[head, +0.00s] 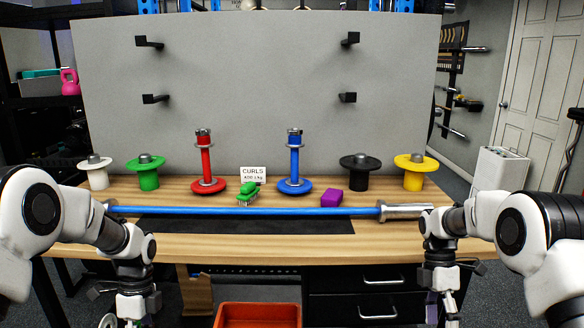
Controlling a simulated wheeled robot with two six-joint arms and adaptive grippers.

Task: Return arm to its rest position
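My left arm (40,205) comes in from the left and bends down at the wrist in front of the table. My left gripper (132,312) hangs low at the bottom edge, partly cut off. My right arm (510,225) mirrors it on the right, and my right gripper (440,312) also points down at the bottom edge. Both grippers are below the tabletop's level in the picture and apart from the objects on it. The fingertips are cut off or too small to judge, and I see nothing held.
A blue bar (250,211) with metal ends lies across the wooden table (400,250). Behind it stand red (206,165) and blue (295,165) posts, several plates on pegs, a "CURLS" card (253,174), a green clip (248,194) and a purple block (331,198). An orange bin (258,309) sits below.

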